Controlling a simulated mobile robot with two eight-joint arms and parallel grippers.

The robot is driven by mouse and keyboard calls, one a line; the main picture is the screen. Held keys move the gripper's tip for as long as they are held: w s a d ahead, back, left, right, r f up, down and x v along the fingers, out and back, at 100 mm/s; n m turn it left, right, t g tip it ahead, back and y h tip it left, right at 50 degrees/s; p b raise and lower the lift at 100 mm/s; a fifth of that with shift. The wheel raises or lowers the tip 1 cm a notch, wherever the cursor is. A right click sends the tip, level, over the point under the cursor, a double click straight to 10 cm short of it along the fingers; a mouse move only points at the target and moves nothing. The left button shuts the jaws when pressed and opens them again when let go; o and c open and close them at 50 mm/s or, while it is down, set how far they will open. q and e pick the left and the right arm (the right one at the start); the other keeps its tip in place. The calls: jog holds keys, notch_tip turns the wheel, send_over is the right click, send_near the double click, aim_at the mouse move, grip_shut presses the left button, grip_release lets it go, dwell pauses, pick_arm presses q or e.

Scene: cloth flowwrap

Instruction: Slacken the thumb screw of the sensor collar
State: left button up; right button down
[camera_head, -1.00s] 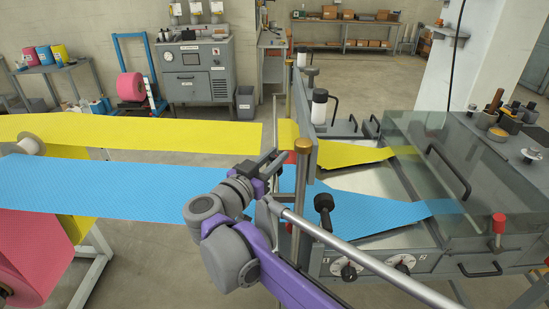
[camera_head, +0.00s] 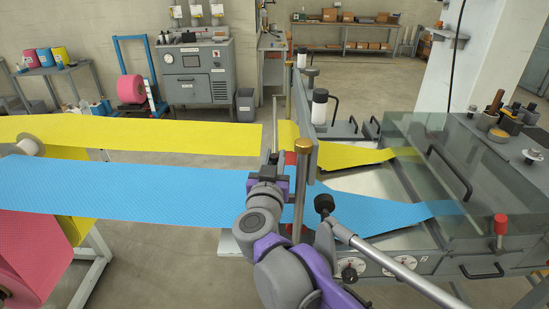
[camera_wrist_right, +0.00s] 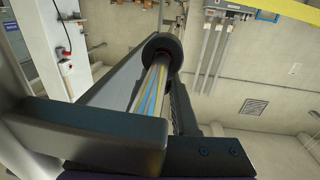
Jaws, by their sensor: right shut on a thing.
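My right gripper (camera_head: 269,168) is beside the brass-capped upright post (camera_head: 302,185), above the blue web. In the right wrist view its dark fingers (camera_wrist_right: 166,75) are closed around a round black knob (camera_wrist_right: 160,46), which looks like the thumb screw. A shiny rod (camera_wrist_right: 151,92) shows between the fingers behind the knob. A red part (camera_head: 291,158) sits by the post just right of the gripper; I cannot tell whether it belongs to the sensor collar. The collar itself is not clearly seen in the head view. My left gripper is out of view.
A black ball-ended lever (camera_head: 324,205) and a bright rail (camera_head: 400,270) are close to my right arm.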

jog(key=c, duration=0.7)
grip_release()
jog(key=shift+s, duration=0.1)
jog(key=s+a, duration=0.1)
jog(key=s, duration=0.9)
jog(key=shift+s+a+b, duration=0.15)
jog(key=shift+s+b, duration=0.15)
jog(key=shift+b, duration=0.05)
